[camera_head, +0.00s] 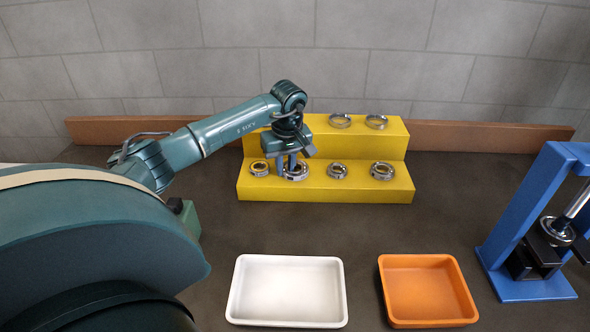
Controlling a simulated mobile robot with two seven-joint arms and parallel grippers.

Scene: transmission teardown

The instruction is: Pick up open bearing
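Several metal ring bearings sit on a yellow two-step stand (325,190). On the lower step are a left bearing (259,170), a second bearing (299,174), a third bearing (338,171) and a right bearing (382,172). Two thinner rings lie on the upper step, a left ring (340,121) and a right ring (376,122). I cannot tell which is the open bearing. My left gripper (287,167) points down at the second bearing, its two fingers slightly apart at the ring's left side. Whether they clamp it is unclear. My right gripper is out of view.
A white tray (232,308) and an orange tray (385,300), both empty, lie at the front. A blue press (508,230) with a round metal part (556,232) stands at right. A brown board (470,136) runs along the back. The table between stand and trays is clear.

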